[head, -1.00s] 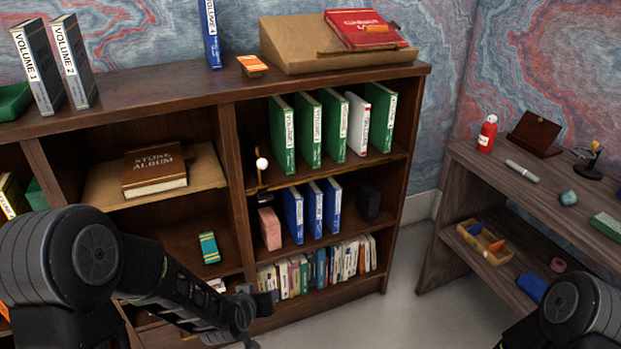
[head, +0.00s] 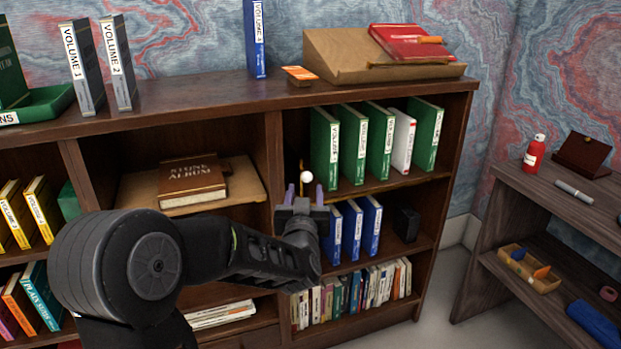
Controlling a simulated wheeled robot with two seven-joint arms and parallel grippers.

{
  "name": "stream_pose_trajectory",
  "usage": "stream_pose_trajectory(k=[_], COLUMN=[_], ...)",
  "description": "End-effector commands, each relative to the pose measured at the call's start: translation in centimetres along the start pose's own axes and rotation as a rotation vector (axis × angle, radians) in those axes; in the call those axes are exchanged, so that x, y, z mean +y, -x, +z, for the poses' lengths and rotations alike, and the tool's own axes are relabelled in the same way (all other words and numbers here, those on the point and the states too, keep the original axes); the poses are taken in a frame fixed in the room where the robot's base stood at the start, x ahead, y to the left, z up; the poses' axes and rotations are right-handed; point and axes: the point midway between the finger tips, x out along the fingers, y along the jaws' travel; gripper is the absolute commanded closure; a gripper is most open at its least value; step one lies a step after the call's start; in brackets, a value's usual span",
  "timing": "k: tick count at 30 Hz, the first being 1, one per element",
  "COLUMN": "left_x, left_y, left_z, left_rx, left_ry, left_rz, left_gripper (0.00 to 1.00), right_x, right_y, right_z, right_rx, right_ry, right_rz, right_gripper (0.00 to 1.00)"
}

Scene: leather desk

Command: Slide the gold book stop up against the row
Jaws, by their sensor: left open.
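The gold book stop, topped by a white ball (head: 306,177), stands at the left end of the upper right shelf, left of the row. Its lower part is mostly hidden behind my gripper. The row is several upright green books (head: 324,148) with one white book (head: 403,143) among them. A gap shows between the stop and the nearest green book. My left gripper (head: 305,194) is in front of the stop, open, its two purple-grey fingertips pointing up on either side of the stop in the picture. I cannot tell whether it touches. My right gripper is out of view.
The shelf divider (head: 272,150) stands just left of the stop. Blue books (head: 352,230) and a dark block (head: 406,223) are on the shelf below. The stone album (head: 192,182) lies in the left bay. A side desk (head: 510,260) is at right.

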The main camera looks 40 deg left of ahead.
Motion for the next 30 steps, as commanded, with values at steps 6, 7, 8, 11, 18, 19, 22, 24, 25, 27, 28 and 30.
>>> stream_pose_trajectory(k=[6, 7, 8, 11, 18, 19, 22, 24, 25, 27, 28, 30], left_x=[0.1, 0.1, 0.1, 0.1, 0.0, 0.0, 0.1, 0.1, 0.1, 0.1, 0.1, 0.1], left_y=[-0.9, -1.2, -1.6, -3.0, -6.7, -7.0, -7.6, -7.8, -7.8, -7.8, -7.8, -7.8], left_z=[0.1, 0.1, 0.1, 0.2, 0.1, 0.1, 0.1, 0.0, 0.0, 0.0, 0.0, 0.0], left_rx=[0.0, 0.0, 0.0, 0.0, 0.0, 0.0, -0.001, 0.0, 0.0, 0.0, 0.0, -0.001], left_ry=[-0.001, -0.001, -0.002, -0.002, -0.002, -0.001, -0.001, 0.0, 0.0, 0.0, 0.0, 0.0], left_rz=[0.001, 0.001, 0.001, 0.001, 0.0, 0.0, 0.002, 0.002, 0.002, 0.002, 0.002, 0.002], left_gripper=[0.52, 0.52, 0.52, 0.52, 0.52, 0.52, 0.52, 0.52, 0.52, 0.52, 0.52, 0.52], right_x=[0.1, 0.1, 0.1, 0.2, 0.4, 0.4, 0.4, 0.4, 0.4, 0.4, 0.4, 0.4], right_y=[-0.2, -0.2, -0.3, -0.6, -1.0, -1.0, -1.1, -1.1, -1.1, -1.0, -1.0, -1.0], right_z=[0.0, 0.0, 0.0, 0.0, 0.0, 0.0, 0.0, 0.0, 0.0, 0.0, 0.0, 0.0], right_rx=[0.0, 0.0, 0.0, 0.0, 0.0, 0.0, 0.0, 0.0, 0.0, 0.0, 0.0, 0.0], right_ry=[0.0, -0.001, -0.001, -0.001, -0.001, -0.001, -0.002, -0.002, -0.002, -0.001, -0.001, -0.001], right_rz=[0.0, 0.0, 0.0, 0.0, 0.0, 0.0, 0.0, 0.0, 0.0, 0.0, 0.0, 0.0], right_gripper=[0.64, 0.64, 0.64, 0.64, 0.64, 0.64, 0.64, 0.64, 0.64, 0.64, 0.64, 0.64])
